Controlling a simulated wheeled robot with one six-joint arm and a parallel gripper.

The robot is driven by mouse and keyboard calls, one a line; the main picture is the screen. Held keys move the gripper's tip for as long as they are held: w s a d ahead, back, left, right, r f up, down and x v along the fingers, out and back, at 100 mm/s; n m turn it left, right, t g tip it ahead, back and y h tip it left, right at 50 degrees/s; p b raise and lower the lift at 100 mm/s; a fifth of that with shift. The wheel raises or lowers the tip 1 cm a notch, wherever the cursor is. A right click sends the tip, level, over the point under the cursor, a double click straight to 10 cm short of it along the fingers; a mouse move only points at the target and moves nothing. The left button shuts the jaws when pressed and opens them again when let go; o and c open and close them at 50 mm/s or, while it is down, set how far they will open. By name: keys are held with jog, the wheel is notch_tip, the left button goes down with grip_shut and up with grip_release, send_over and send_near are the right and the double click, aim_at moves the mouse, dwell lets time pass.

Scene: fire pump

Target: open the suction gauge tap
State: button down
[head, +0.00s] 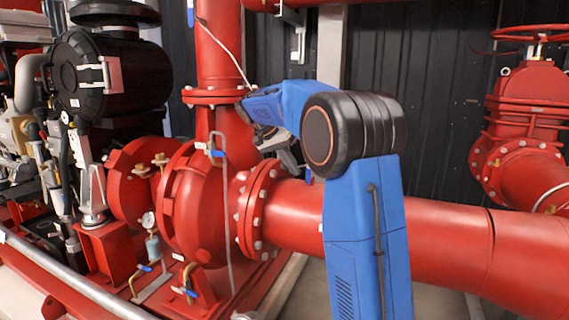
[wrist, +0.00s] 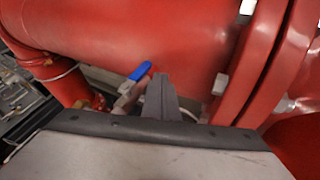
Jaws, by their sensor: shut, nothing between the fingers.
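In the wrist view, a small tap with a blue lever (wrist: 140,71) sits on a thin fitting beside a large red pipe (wrist: 150,35). The lever slants up to the right. My gripper (wrist: 163,82) is shut and empty, its fingertips just right of the lever; I cannot tell whether they touch it. In the head view, my gripper (head: 288,158) is behind the red suction pipe's flange area, partly hidden by my blue arm. A small blue piece (head: 308,176) shows just below it, perhaps the same lever. No gauge shows beside this tap.
Other blue-levered taps show on the pump body (head: 216,153) and low near the base (head: 186,292). A round gauge (head: 149,220) stands left of the pump. The thick red pipe (head: 450,245) runs right under my arm. A bolted flange (wrist: 265,60) is close on the right.

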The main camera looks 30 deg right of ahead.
jog(key=shift+s+d, duration=0.15)
jog(key=shift+s, duration=0.1)
jog(key=shift+f+g+h, duration=0.3)
jog(key=shift+g, duration=0.1)
jog(key=shift+s+d+f, duration=0.25)
jog(key=shift+f, duration=0.05)
jog(key=shift+r, duration=0.2)
jog(key=shift+r, duration=0.65)
jog(key=shift+a, duration=0.1)
